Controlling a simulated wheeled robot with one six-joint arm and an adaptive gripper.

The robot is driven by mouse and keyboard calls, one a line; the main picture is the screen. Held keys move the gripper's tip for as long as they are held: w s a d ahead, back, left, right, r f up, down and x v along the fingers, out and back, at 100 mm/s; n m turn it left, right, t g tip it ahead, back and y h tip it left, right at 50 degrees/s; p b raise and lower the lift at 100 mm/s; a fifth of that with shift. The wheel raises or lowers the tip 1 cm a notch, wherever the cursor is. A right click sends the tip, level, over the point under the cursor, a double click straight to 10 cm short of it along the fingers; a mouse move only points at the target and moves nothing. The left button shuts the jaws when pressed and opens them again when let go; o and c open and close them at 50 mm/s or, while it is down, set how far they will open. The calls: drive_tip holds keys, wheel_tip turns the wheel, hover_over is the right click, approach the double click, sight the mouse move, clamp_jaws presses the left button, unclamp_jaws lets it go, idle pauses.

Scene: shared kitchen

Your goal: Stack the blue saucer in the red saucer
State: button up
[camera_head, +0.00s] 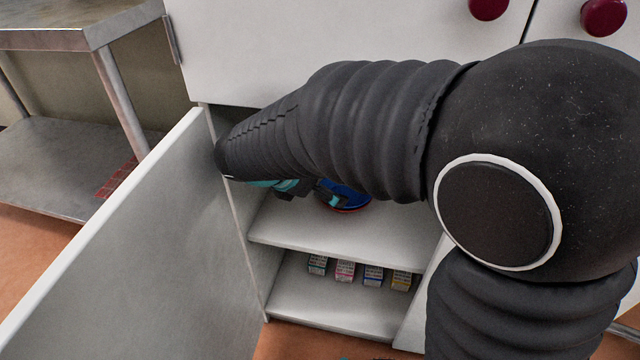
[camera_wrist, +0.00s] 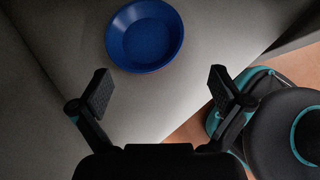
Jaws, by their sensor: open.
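The blue saucer (camera_wrist: 144,37) lies on the cabinet shelf, beyond my gripper in the wrist view. In the head view, part of the blue saucer (camera_head: 349,191) shows below my arm. A thin red edge, seemingly the red saucer (camera_head: 346,211), shows directly under it there. In the head view my gripper (camera_head: 318,192) is partly hidden by my arm, close to the saucers.
The saucers' shelf (camera_head: 300,225) is inside a white cabinet with an open door (camera_head: 130,265) at left. Several small boxes (camera_head: 345,271) stand on the lower shelf. A metal table (camera_head: 60,35) stands at left.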

sight(358, 200)
drive_tip(key=b+x, duration=0.2)
drive_tip(key=x, duration=1)
drive_tip(key=shift+d+f, duration=0.1)
drive_tip(key=shift+f, duration=0.05)
drive_tip(key=shift+s, duration=0.1)
drive_tip(key=c, duration=1.7)
